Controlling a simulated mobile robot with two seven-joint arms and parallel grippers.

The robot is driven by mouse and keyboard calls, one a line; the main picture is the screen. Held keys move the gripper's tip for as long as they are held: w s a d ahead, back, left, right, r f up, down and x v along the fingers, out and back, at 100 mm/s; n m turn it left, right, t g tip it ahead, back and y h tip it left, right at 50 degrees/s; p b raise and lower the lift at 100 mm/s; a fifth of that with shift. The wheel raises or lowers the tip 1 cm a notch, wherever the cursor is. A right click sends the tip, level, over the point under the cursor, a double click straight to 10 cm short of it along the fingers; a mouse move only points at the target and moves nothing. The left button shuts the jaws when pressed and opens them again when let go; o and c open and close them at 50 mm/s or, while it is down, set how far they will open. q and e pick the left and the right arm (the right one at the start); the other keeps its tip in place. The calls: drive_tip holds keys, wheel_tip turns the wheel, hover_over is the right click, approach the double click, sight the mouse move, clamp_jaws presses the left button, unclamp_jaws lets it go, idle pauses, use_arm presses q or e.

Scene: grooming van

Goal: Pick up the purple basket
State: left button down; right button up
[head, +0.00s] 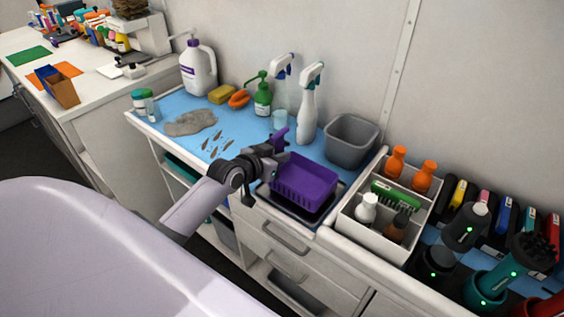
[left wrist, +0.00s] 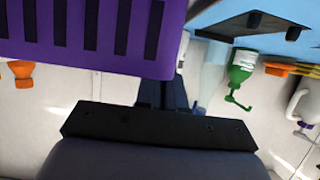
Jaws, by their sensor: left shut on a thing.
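The purple basket (head: 304,181) is at the front of the blue-topped counter, above a dark tray (head: 318,217). I cannot tell whether it touches the tray. A purple upright part, perhaps its handle, rises at its far left side. My left gripper (head: 274,162) is at the basket's left side, shut on it. Its fingertips are partly hidden. In the left wrist view the slotted purple wall of the basket (left wrist: 95,35) fills the upper left, close to the camera. My right gripper is not in view.
A grey bin (head: 351,141) and a white divided box (head: 355,222) of bottles stand right of the basket. A pale tub (head: 90,255) fills the lower left.

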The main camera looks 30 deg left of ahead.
use_arm(q)
wheel_tip(320, 180, up, 19)
drive_tip(key=shift+a, duration=0.1)
